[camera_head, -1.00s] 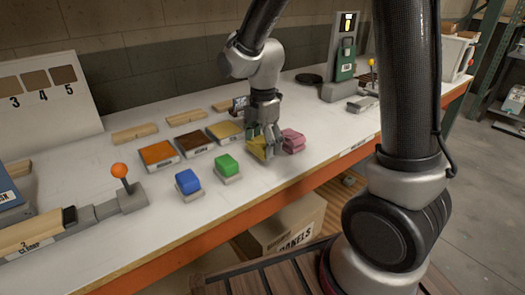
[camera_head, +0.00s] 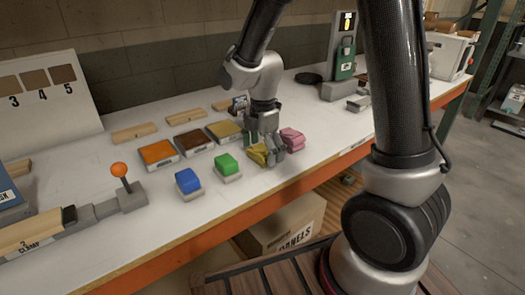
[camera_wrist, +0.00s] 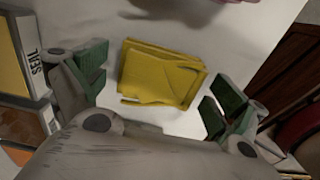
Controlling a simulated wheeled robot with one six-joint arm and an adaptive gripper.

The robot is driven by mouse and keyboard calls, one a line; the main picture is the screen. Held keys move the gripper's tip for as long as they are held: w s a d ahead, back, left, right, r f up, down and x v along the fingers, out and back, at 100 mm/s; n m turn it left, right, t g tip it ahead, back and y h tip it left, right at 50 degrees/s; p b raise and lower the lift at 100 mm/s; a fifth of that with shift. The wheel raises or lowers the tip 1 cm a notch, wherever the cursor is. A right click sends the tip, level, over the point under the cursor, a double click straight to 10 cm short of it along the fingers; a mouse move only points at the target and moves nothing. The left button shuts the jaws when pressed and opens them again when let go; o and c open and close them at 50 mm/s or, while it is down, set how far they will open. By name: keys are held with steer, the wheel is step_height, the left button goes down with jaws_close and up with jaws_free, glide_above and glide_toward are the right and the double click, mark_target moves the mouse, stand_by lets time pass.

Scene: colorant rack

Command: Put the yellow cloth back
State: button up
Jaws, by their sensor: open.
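In the wrist view the whole cloth (camera_wrist: 160,75) shows between and just beyond the green fingertips. My gripper (camera_head: 265,150) is low over the bench at the cloth, pointing down. Its jaws (camera_wrist: 155,95) are open and hold nothing. In the head view the fingers hide part of the cloth.
A pink cloth (camera_head: 292,139) lies close to the right of the yellow one. A green block (camera_head: 227,164) and a blue block (camera_head: 188,181) stand to the left on pale bases. Orange (camera_head: 158,153), brown (camera_head: 194,142) and tan (camera_head: 225,131) trays lie behind. The bench's front edge is near.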

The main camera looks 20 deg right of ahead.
mark_target(262, 150)
steer(key=shift+r, duration=0.1)
step_height(262, 150, up, 12)
steer(key=f, duration=0.1)
steer(key=s+d+r+m+t, duration=0.2)
steer(key=s+d+r+m, duration=0.2)
steer(key=s+d+m, duration=0.3)
steer(key=s+d+r+m+t, duration=0.2)
steer(key=s+d+r+m, duration=0.2)
steer(key=s+d+m, duration=0.4)
steer(key=s+m, duration=0.4)
steer(key=m, duration=0.2)
steer(key=shift+m, duration=0.3)
